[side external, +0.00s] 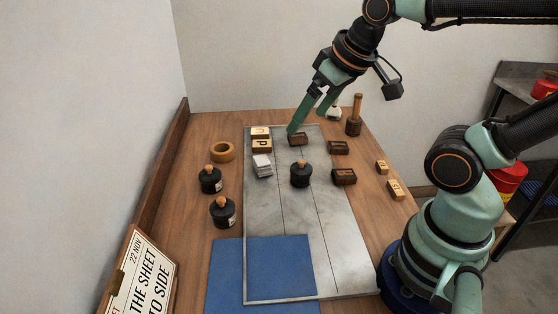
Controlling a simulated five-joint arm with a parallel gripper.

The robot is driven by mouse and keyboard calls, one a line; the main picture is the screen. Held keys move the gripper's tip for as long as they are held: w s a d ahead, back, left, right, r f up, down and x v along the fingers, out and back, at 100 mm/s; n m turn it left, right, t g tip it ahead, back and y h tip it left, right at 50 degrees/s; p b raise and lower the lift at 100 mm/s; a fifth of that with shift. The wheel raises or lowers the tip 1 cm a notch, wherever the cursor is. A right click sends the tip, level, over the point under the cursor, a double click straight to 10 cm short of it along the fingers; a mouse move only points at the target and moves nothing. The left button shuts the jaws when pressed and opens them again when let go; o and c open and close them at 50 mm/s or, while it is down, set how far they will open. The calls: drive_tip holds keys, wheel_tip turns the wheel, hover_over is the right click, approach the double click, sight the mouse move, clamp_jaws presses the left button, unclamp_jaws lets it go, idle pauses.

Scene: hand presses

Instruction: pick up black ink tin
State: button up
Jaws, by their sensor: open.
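Three black round tin-like things with brown knobs on top are in view. One (301,175) stands on the grey metal plate (315,255), right of its middle. The second (210,181) and third (222,213) stand on the wood left of the plate, with pale labels partly showing. I cannot tell from their looks which is the black ink tin. My gripper (305,122) is open and empty, with green fingers pointing down over the far part of the plate. One fingertip is close to a dark wooden block (298,140); whether they touch I cannot tell.
Dark blocks (344,177) and letter blocks (262,147) lie around the plate. A tan ring (222,152), a white stack (262,166) and a wooden-handled tool (354,118) stand nearby. Blue sheets (265,268) cover the near left. A wooden ledge (165,165) edges the left side.

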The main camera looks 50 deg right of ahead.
drive_tip(key=w+d+f+m+g, duration=0.3)
drive_tip(key=w+d+f+m, duration=0.2)
drive_tip(key=m, duration=0.1)
drive_tip(key=m+g, duration=0.3)
drive_tip(key=m, duration=0.2)
hover_over(304, 161)
wheel_tip(304, 161, down, 7)
drive_tip(key=shift+s+f, duration=0.1)
drive_tip(key=shift+f, duration=0.1)
wheel_tip(304, 161, down, 7)
drive_tip(key=shift+r, duration=0.2)
drive_tip(key=shift+w+a+f, duration=0.1)
drive_tip(key=shift+w+f, duration=0.1)
drive_tip(key=shift+f, duration=1.2)
drive_tip(key=shift+w+f, duration=0.15)
drive_tip(key=shift+f, duration=1.2)
drive_tip(key=shift+c, duration=0.3)
clamp_jaws()
